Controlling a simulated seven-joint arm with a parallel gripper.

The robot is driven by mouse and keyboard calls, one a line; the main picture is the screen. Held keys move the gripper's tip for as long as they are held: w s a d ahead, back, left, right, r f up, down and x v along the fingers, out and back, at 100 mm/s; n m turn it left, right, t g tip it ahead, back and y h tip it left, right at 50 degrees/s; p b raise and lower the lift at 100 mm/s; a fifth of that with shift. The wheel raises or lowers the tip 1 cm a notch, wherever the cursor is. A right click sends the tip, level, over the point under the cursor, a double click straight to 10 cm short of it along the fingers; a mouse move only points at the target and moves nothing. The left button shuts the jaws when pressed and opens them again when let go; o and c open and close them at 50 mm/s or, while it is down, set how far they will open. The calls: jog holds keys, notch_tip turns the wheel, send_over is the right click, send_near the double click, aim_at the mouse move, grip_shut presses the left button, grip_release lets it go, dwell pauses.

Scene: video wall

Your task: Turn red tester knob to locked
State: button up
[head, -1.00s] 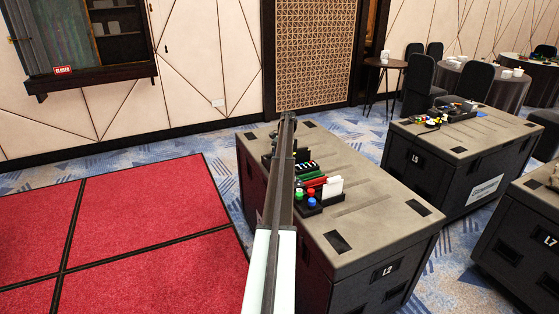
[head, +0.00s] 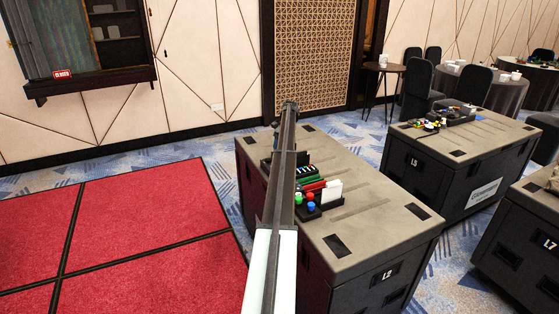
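I cannot pick out the red tester knob for certain. A black holder (head: 308,214) on the case marked L2 (head: 345,262) carries a green cap (head: 298,198), a blue cap (head: 311,207) and small red pieces, partly behind my arm. The case marked L5 (head: 455,160) bears a dark tray (head: 457,117) and small red, yellow and green parts (head: 429,126), too small to tell apart. My arm reaches from the bottom middle over L2's left side. Its far end is near L2's back edge, and my gripper's fingers do not show.
A red carpet (head: 140,230) with dark strips lies to the left. A case marked L7 (head: 520,235) stands at the right edge. Round tables (head: 488,88) and dark chairs (head: 418,88) are at the back right. Patterned floor lies open between L2 and L5.

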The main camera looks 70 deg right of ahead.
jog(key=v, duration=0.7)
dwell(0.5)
